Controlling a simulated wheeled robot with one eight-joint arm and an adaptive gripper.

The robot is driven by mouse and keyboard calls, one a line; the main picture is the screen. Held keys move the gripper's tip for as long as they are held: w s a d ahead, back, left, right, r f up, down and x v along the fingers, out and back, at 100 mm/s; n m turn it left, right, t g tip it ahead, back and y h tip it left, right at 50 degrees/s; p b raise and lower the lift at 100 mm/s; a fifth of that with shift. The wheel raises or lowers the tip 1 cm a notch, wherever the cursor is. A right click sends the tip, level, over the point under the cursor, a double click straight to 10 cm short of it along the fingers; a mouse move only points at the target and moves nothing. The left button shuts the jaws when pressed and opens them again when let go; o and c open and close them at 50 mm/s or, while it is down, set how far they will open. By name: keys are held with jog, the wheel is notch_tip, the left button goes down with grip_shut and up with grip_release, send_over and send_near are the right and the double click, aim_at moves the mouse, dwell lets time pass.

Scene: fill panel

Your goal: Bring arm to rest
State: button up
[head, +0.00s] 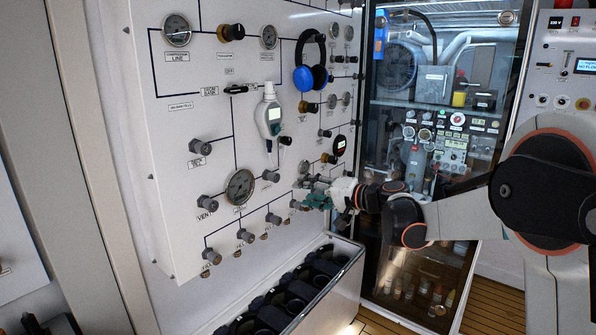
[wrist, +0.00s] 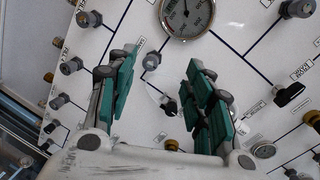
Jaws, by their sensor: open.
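My gripper (head: 316,196) is in front of the lower right part of the white fill panel (head: 175,235), at the end of my arm, which reaches in from the right. In the wrist view my gripper (wrist: 160,72) has its two green-padded fingers spread apart with nothing between them. Behind the fingers the panel face shows a large gauge (wrist: 187,12) and several grey knobs. I cannot tell how far the fingertips are from the panel.
A box with dark compartments (head: 345,262) stands below the panel. A blue headset (head: 304,77) and a white handheld device (head: 268,115) are on the panel. A glass-fronted cabinet (head: 405,285) stands to its right. Wooden floor shows at the lower right.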

jog(key=s+d+f+n+h, duration=0.1)
jog(key=s+d+f+h, duration=0.2)
jog(key=s, duration=1.1)
jog(key=s+d+f+n+g+h, duration=0.1)
jog(key=s+d+f+h, duration=0.2)
jog(key=s, duration=1.1)
jog(key=s+d+f+n+g+h, duration=0.1)
jog(key=s+d+f+h, duration=0.3)
jog(key=s+d, duration=0.6)
jog(key=s+h, duration=0.2)
jog(key=s, duration=0.2)
jog(key=shift+d+h, duration=0.3)
